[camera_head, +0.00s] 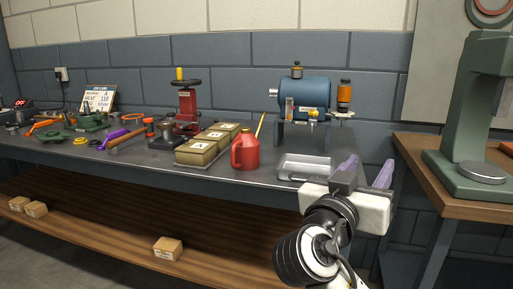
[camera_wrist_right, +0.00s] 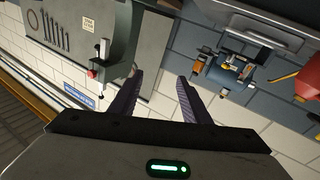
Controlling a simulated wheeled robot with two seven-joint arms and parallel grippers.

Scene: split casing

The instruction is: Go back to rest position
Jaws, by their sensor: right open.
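My right gripper (camera_head: 368,174) is at the front right of the grey workbench (camera_head: 245,180), in front of a metal tray (camera_head: 304,174). My left gripper is not in the head view. A blue machine casing (camera_head: 305,97) with an orange-topped part beside it stands at the back of the bench. It also shows tilted in the right wrist view (camera_wrist_right: 232,72).
A red oil can (camera_head: 245,150), tan boxes (camera_head: 196,151) and a red press (camera_head: 188,103) stand on the bench. Tools lie at its left. A wooden bench (camera_head: 440,170) with a green press (camera_head: 484,110) stands at the right. Cartons (camera_head: 168,248) sit on the lower shelf.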

